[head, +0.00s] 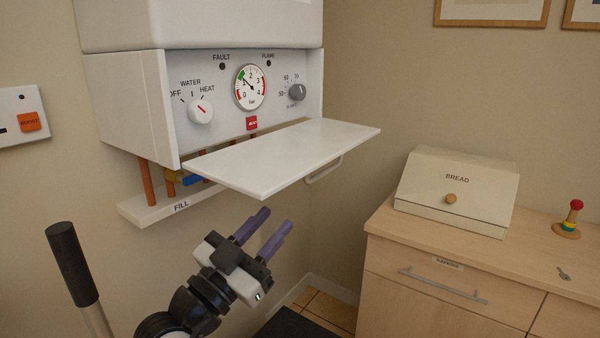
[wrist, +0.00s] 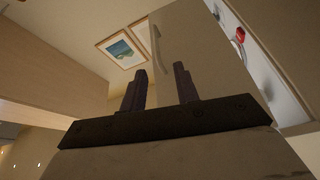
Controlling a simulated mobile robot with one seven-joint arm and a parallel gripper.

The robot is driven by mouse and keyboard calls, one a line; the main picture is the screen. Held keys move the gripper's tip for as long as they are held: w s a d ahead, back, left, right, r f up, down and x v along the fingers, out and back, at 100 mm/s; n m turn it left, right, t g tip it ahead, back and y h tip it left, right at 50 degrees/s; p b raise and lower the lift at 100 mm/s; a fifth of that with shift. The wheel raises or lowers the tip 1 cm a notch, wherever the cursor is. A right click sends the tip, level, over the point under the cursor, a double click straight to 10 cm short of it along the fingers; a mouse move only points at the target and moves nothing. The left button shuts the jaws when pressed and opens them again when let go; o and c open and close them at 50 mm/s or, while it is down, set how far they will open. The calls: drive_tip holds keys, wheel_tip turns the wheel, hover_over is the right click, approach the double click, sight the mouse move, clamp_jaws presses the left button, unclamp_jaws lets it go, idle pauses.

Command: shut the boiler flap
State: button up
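The boiler flap (head: 285,155) is a flat white panel hinged below the boiler's control panel (head: 225,90). It hangs open, sticking out about level, with a light bar handle (head: 324,171) under its far right edge. My gripper (head: 276,218) is below the flap, its two purple fingers pointing up and to the right. The fingers are apart, empty and clear of the flap. In the wrist view, the gripper (wrist: 160,70) shows a gap between its dark fingers. The flap's shaded underside (wrist: 200,45) and its handle (wrist: 156,36) show beyond the fingertips.
The fill shelf (head: 170,203) and copper pipes (head: 147,182) are under the boiler at left. A wooden cabinet (head: 400,310) stands at right, carrying a bread box (head: 455,190) and a ring toy (head: 568,225). A black-topped upright handle (head: 72,262) stands at lower left.

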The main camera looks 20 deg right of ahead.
sight(318, 178)
drive_tip(key=p+x, duration=0.1)
drive_tip(key=x, duration=0.3)
drive_tip(key=p+x, duration=0.2)
drive_tip(key=x, duration=0.2)
drive_tip(key=p+x, duration=0.1)
drive_tip(key=x, duration=0.3)
drive_tip(key=shift+s+d, duration=0.2)
drive_tip(key=shift+d, duration=0.25)
drive_tip(key=shift+w+d+r+p, duration=0.2)
drive_tip(key=shift+w+d+p, duration=0.15)
drive_tip(key=shift+d, duration=0.2)
drive_tip(key=shift+c, duration=0.3)
clamp_jaws()
